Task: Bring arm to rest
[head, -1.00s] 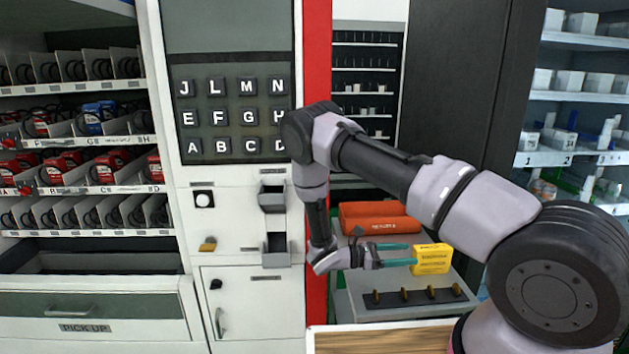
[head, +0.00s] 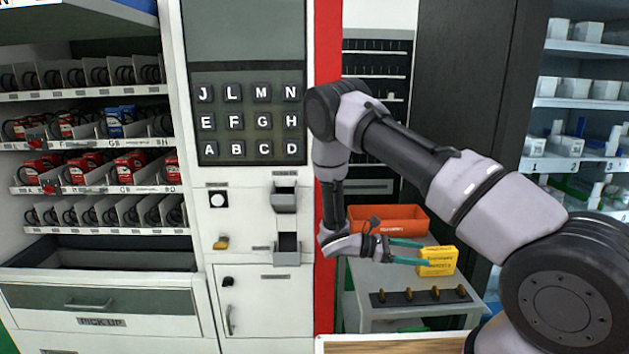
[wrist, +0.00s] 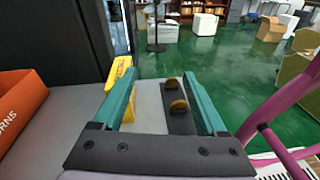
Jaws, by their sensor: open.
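My gripper (head: 418,253) hangs at the end of my bent arm, above a grey counter, in the head view. Its two teal fingers are apart. In the wrist view, my gripper (wrist: 160,75) has an empty gap between the fingers. A yellow box (head: 439,261) with dark print is by the fingertips in the head view. In the wrist view, the yellow box (wrist: 118,72) shows just outside the left finger, which partly hides it. I cannot tell whether they touch.
An orange bin (head: 402,227) stands behind my gripper. A black strip (head: 415,298) with several gold knobs lies on the counter (head: 358,318). A vending machine with a lettered keypad (head: 249,123) is at left. White shelves (head: 580,105) stand at right. Green floor (wrist: 225,70) lies beyond.

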